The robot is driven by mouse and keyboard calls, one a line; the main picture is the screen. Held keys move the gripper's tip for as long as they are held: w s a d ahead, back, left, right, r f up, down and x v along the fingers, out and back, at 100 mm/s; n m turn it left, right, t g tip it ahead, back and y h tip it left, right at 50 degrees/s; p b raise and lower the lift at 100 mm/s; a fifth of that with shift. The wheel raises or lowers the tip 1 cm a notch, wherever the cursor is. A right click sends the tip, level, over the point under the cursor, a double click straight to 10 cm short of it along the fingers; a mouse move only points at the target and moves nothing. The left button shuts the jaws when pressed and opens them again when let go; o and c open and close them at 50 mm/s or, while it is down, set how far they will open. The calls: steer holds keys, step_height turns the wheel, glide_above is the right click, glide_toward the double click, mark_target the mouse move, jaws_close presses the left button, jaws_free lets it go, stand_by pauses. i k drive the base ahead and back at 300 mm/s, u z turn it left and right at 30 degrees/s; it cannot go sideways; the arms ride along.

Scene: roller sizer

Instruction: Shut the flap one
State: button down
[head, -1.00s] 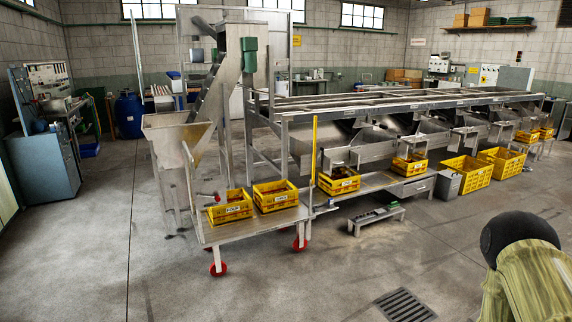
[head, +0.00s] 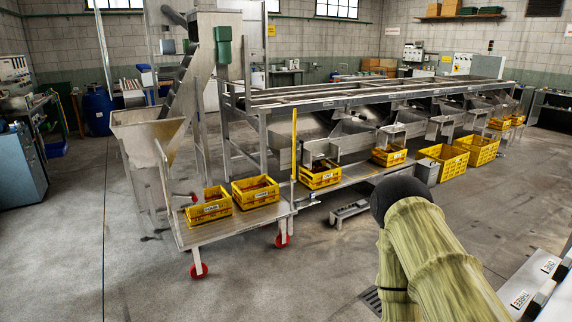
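The long steel roller sizer (head: 380,97) stands across the middle of the head view, with several sloping metal outlets (head: 322,146) along its near side. I cannot tell which of its plates is flap one, or whether it is open or shut. A pale metal surface (head: 556,292) at the lower right edge carries small label plates. One appears to read THREE (head: 521,299) and another, partly blurred, ONE (head: 549,266). My arm, in a yellowish sleeve, rises in the lower right. My gripper is outside the picture.
A steel trolley (head: 225,232) with red wheels holds two yellow crates (head: 210,207). More yellow crates (head: 445,160) stand along the sizer. A low metal stand (head: 349,212) sits on the floor. The floor at left front is clear.

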mark_target(320, 149)
steer(key=i, duration=1.85)
steer(key=z, duration=0.2)
steer(key=i, duration=1.95)
steer(key=z, duration=0.3)
steer(key=i, duration=1.65)
steer(key=z, duration=0.05)
